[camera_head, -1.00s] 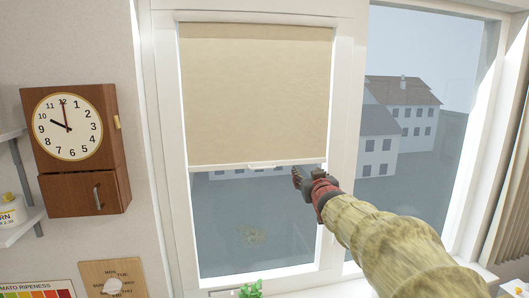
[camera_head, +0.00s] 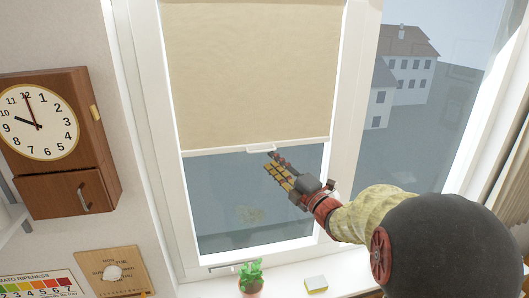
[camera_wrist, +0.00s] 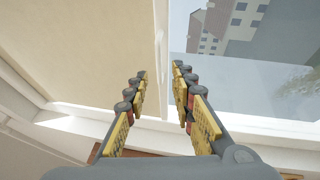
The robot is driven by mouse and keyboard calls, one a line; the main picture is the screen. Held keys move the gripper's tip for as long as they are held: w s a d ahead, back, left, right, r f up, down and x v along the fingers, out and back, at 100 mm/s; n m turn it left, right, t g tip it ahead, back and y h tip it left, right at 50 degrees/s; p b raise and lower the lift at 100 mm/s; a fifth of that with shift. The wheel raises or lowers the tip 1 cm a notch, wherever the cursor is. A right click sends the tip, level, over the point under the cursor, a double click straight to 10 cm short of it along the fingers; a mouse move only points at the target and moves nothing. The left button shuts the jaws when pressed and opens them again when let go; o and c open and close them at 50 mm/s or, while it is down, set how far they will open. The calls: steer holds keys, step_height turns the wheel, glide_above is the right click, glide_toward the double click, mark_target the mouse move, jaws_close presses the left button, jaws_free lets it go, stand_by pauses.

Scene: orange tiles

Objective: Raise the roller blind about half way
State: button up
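The beige roller blind (camera_head: 250,75) covers the upper part of the window, and its top is cut off in the head view. A white bottom rail (camera_head: 215,150) with a small pull handle (camera_head: 261,149) runs along its lower edge. My gripper (camera_head: 271,161) is just below the handle, in front of the dark glass; I cannot tell whether it touches. In the wrist view my gripper (camera_wrist: 160,72) is open, its two fingers apart. The blind (camera_wrist: 80,45) fills the left there, and its pale edge (camera_wrist: 161,55) lies in line with the finger gap.
A potted plant (camera_head: 250,276) and a sponge (camera_head: 316,284) stand on the white sill (camera_head: 290,286). A white window post (camera_head: 346,120) stands right of the blind.

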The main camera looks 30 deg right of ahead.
mark_target(261, 148)
steer(key=p+x, duration=0.1)
steer(key=x, duration=0.4)
steer(key=shift+w+r, duration=0.15)
steer(key=c, duration=0.3)
jaws_close()
stand_by(0.6)
